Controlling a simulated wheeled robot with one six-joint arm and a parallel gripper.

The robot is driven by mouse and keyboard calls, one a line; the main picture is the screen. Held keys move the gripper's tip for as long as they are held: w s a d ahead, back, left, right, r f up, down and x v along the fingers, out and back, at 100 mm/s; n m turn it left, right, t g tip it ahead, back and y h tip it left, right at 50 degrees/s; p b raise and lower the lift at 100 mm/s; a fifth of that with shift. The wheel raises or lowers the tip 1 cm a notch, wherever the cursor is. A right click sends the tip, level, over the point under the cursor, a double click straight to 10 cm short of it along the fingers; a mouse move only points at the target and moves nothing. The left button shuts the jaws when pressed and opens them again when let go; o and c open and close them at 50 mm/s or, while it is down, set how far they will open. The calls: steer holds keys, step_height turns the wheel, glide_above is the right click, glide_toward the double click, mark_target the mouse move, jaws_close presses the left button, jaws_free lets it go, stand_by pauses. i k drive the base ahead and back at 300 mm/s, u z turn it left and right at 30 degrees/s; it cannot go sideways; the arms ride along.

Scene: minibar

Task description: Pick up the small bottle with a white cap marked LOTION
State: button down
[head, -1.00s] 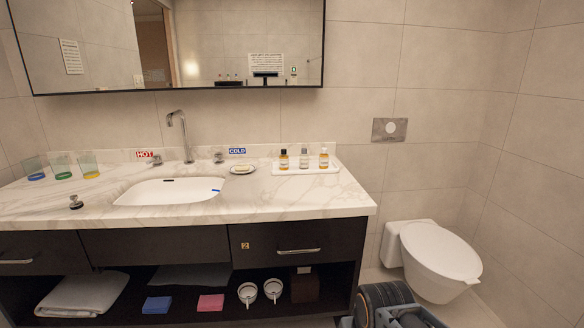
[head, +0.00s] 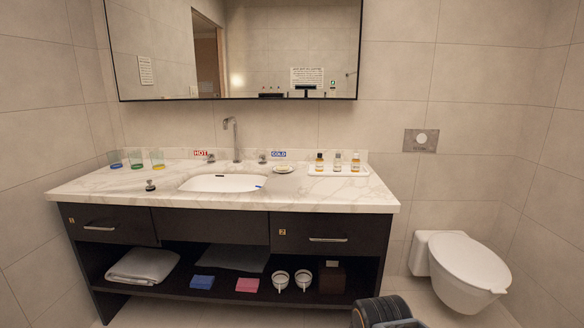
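Three small bottles stand upright in a row on a white tray (head: 325,173) at the right end of the marble counter. The left bottle (head: 319,163) is amber with a dark cap. The middle bottle (head: 337,162) is paler and greyish. The right bottle (head: 355,163) is amber with a light label. The labels are too small to read, so I cannot tell which one is marked LOTION. My gripper is not in view; only a dark ribbed part of my arm shows at the bottom right, well below the counter.
Drawers and an open shelf with a towel (head: 142,266) and cups are below. A toilet (head: 467,270) stands at right.

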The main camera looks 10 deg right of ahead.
mark_target(355, 164)
steer(key=u, duration=0.15)
steer(key=i, duration=1.15)
steer(key=z, duration=0.45)
